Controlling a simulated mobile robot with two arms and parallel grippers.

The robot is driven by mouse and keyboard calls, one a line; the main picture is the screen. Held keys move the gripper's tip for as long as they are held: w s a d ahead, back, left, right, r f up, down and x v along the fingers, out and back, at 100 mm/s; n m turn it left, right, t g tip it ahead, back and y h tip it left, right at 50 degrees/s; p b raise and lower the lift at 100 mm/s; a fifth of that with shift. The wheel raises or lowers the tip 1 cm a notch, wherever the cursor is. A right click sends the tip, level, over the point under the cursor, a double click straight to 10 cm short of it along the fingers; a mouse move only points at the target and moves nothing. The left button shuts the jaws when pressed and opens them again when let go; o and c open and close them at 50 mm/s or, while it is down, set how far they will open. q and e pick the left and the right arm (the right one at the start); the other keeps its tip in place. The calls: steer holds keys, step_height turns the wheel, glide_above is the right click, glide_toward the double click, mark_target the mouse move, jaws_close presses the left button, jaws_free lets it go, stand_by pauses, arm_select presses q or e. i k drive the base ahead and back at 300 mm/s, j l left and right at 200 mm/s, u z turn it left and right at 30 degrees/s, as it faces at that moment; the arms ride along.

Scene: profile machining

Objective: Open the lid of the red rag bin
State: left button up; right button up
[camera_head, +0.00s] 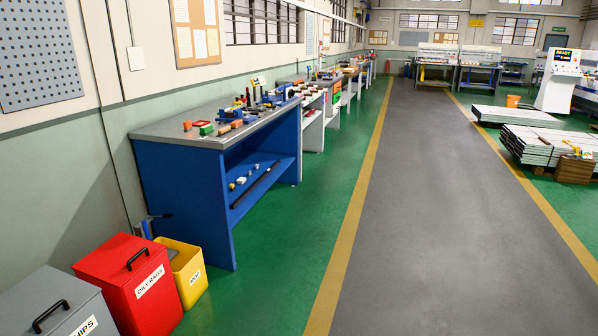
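The red rag bin (155,296) stands on the floor at the lower left, labelled "OILY RAGS". Its red lid (112,257) is shut and has a black handle (137,259) on top. The bin stands between a grey bin and a yellow bin. Neither of my grippers is in view.
The grey bin (30,297), partly cut off, has a shut lid with a black handle. The open yellow bin (188,270) stands close to the blue workbench (185,188). The wall is behind the bins. Green floor (265,285) and a wide grey aisle (425,200) are clear to the right.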

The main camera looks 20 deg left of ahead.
mark_target(118, 260)
steer(key=i+j+u, duration=0.15)
steer(key=i+u, duration=1.1)
steer(key=u, duration=0.15)
steer(key=i+l+u, duration=0.35)
steer(key=u, duration=0.15)
